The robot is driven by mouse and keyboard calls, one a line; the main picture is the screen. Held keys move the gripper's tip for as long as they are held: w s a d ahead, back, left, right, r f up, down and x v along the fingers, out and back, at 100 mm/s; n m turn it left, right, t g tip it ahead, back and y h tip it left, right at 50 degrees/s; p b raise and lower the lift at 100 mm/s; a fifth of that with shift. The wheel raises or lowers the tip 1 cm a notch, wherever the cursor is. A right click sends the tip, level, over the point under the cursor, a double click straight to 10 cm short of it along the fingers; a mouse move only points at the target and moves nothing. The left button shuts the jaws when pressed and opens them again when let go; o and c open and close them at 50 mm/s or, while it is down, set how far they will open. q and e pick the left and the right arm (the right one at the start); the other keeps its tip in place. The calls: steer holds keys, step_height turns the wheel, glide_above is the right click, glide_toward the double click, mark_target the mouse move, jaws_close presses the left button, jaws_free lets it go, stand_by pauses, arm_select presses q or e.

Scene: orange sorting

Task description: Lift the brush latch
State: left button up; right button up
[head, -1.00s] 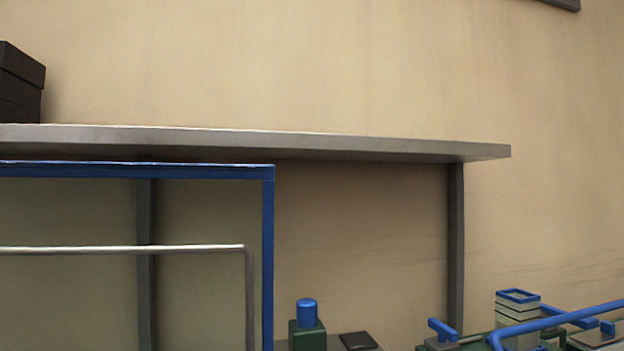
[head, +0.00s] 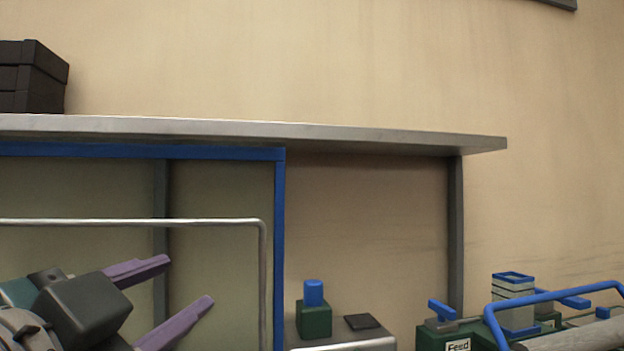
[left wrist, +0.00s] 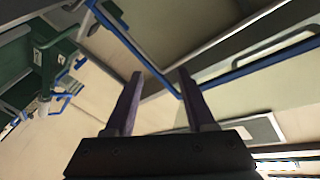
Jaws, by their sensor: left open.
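My left gripper (head: 190,280) is open at the lower left of the head view, its two purple fingers spread with nothing between them. It also shows in the left wrist view (left wrist: 160,73), empty there too. No part is marked as the brush latch. A small blue lever (head: 442,310) sits on a green unit (head: 432,336) labelled "Feed", well to the right of the gripper. A blue knob (head: 314,293) stands upright on a green block (head: 314,319), nearer the gripper and apart from it. My right gripper is out of view.
A blue frame (head: 279,240) and a silver rail (head: 263,280) stand near my left gripper. A grey shelf (head: 350,139) runs above, with dark boxes (head: 35,75) on it. A blue bent handle (head: 570,291) is at lower right.

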arm_select(q)
steer(key=s+d+r+m+h, duration=0.2)
steer(key=d+r+m+h, duration=0.8)
steer(key=r+m+h, duration=0.4)
steer(key=shift+s+d+r+m+t+h+b, duration=0.2)
steer(key=shift+s+d+m+t+h+b, duration=0.15)
steer(key=shift+m, duration=0.45)
steer(key=shift+a, duration=0.1)
